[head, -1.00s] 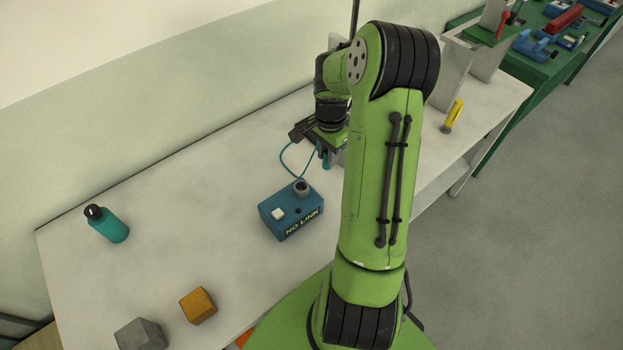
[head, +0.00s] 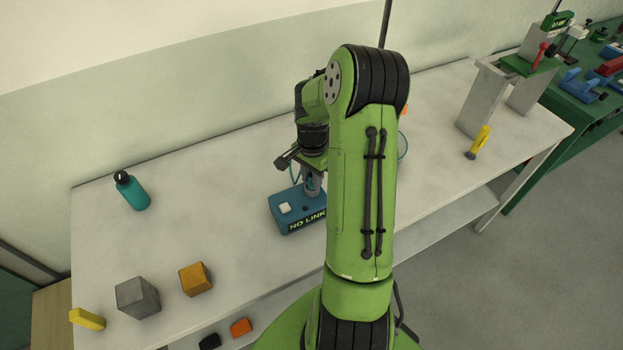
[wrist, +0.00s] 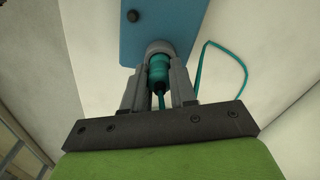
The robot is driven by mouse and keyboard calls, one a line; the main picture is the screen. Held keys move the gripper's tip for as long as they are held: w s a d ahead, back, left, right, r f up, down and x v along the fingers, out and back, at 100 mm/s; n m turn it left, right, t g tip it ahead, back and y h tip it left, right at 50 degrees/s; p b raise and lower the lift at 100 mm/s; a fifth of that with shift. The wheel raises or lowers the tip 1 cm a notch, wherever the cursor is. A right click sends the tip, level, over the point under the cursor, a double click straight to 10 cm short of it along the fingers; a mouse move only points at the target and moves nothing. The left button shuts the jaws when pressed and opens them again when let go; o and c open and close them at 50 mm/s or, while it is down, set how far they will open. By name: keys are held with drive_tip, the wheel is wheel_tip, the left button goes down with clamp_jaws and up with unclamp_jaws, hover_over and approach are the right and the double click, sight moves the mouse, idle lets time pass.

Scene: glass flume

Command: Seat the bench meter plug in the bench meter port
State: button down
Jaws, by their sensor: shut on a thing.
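The blue bench meter (head: 290,212) sits on the white bench, with a white button and a panel reading NO LINK. In the wrist view its blue face (wrist: 172,20) fills the top. My gripper (wrist: 160,78) is shut on the teal bench meter plug (wrist: 158,70), one finger on each side. The plug's front end is at the grey round collar of the port (wrist: 158,46); I cannot tell how deep it sits. A teal cable (wrist: 230,58) loops to the right. In the head view my gripper (head: 312,186) is over the port, which is mostly hidden.
A teal bottle (head: 132,190), an orange block (head: 195,279), a grey block (head: 137,297) and a yellow block (head: 87,319) stand left of the meter. A yellow-handled tool (head: 479,140) and a grey stand (head: 480,97) are at the right. The bench around the meter is mostly clear.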

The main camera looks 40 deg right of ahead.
drive_tip(key=shift+f, duration=0.4)
drive_tip(key=c, duration=0.9)
unclamp_jaws()
wheel_tip(320, 180, up, 12)
drive_tip(key=p, duration=0.1)
drive_tip(key=s+a+r+n+t+h, duration=0.1)
drive_tip(key=s+a+r+n+h, duration=0.1)
drive_tip(key=a+r+n, duration=0.55)
drive_tip(key=s+a+r+n+t+y, duration=0.1)
drive_tip(key=s+a+r+n+t, duration=0.1)
drive_tip(key=s+a+n, duration=0.2)
drive_tip(key=s+a+r+n+t+y, duration=0.1)
drive_tip(key=s+a+r+n+t, duration=0.1)
drive_tip(key=s+a+n, duration=0.3)
drive_tip(key=s+a, duration=0.4)
drive_tip(key=a, duration=0.2)
drive_tip(key=shift+s+a+r+t, duration=0.15)
drive_tip(key=shift+s+a+t, duration=0.15)
